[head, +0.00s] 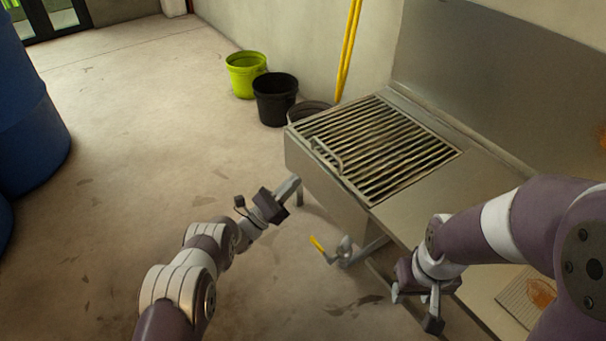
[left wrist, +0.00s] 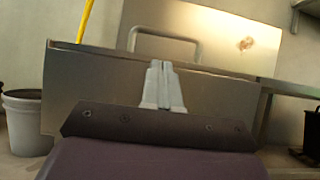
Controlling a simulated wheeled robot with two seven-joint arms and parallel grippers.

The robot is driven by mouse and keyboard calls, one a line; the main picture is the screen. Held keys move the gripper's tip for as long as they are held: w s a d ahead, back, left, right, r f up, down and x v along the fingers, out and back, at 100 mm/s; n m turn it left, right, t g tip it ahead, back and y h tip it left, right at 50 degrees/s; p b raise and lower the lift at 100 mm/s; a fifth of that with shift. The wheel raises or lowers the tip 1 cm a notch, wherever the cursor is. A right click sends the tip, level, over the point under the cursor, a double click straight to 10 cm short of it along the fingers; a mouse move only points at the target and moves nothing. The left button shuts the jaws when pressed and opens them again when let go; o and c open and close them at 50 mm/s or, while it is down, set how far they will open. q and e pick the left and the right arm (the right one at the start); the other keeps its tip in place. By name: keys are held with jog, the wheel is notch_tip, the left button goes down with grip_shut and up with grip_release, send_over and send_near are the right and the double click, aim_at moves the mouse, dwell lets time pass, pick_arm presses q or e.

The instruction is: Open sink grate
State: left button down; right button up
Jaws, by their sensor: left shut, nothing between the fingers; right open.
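The sink grate (head: 385,145) is a barred metal panel lying flat in the top of the steel sink (head: 330,188). A raised handle (head: 326,156) stands at its left edge; the handle (left wrist: 165,36) also shows above the sink's front wall in the left wrist view. My left gripper (head: 291,188) is shut and empty, in front of the sink's left side and below the handle, apart from it. It also shows in the left wrist view (left wrist: 162,72). My right gripper (head: 418,305) is open and empty, low in front of the sink's right part.
A yellow-handled valve (head: 318,244) and pipe sit low under the sink. A green bucket (head: 246,74) and a black bucket (head: 275,98) stand beyond the sink. Blue barrels (head: 30,125) are at far left. The floor between is clear.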

aim_at(316, 159)
pick_arm(q)
jog(key=b+x, duration=0.4)
jog(key=x, duration=0.4)
jog(key=shift+w+d+f, duration=0.1)
jog(key=shift+w+d, duration=0.05)
jog(key=shift+w, duration=0.05)
jog(key=shift+w+d+r+b, duration=0.15)
jog(key=shift+d+r+b, duration=0.1)
jog(key=shift+b, duration=0.05)
